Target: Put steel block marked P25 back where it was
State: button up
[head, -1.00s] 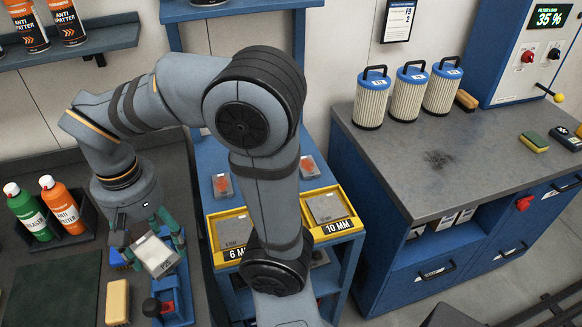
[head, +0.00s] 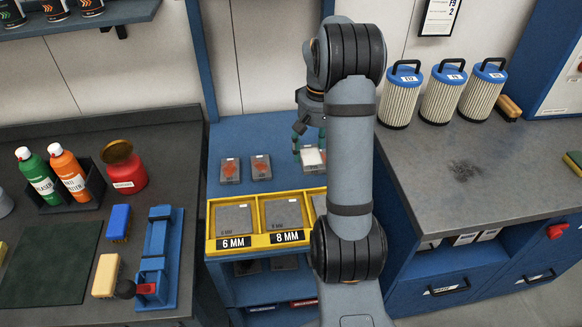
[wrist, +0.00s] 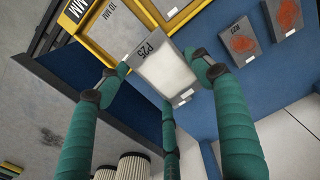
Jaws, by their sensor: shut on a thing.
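In the head view my gripper (head: 311,142) hangs over the back right of the blue rack's top shelf (head: 285,132), and the block shows pale below the fingers (head: 313,156). My arm covers part of this spot.
Two grey plates with red patches (head: 230,170) (head: 261,167) lie left of the gripper. In front is a yellow tray (head: 262,242) with sections labelled 6 MM and 8 MM. Filter cartridges (head: 402,95) stand on the right counter. A blue vise (head: 157,262) sits on the left bench.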

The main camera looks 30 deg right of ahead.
jog(key=d, duration=0.2)
jog(key=p, duration=0.5)
send_over(295, 166)
notch_tip(295, 166, down, 8)
jog(key=shift+r, duration=0.15)
notch_tip(295, 166, down, 3)
jog(key=shift+f+p, duration=0.15)
jog(key=shift+p, duration=0.55)
jog(key=shift+w+f, duration=0.1)
jog(key=shift+f, duration=0.3)
jog(key=shift+f, duration=0.1)
jog(key=shift+f, duration=0.15)
jog(key=o, duration=1.9)
